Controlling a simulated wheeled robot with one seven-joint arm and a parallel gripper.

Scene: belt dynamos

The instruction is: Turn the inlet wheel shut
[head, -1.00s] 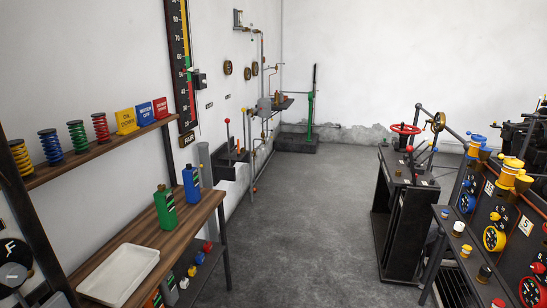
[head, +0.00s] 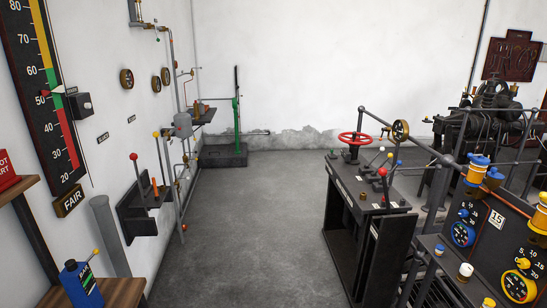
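A red handwheel (head: 355,138) lies nearly flat on top of a dark control stand (head: 350,185), right of the middle of the head view. A smaller brass-rimmed wheel (head: 400,130) stands upright just to its right on a rail. I cannot read a label that tells which wheel is the inlet. My gripper is not in view, and nothing touches the red wheel.
Open grey floor (head: 265,210) lies between the left wall and the stand. A black bench (head: 455,255) with gauges and coloured caps stands at the right front. A wooden shelf (head: 120,290) with a blue bottle (head: 80,285) is at the left front. Dark machinery (head: 490,120) stands behind.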

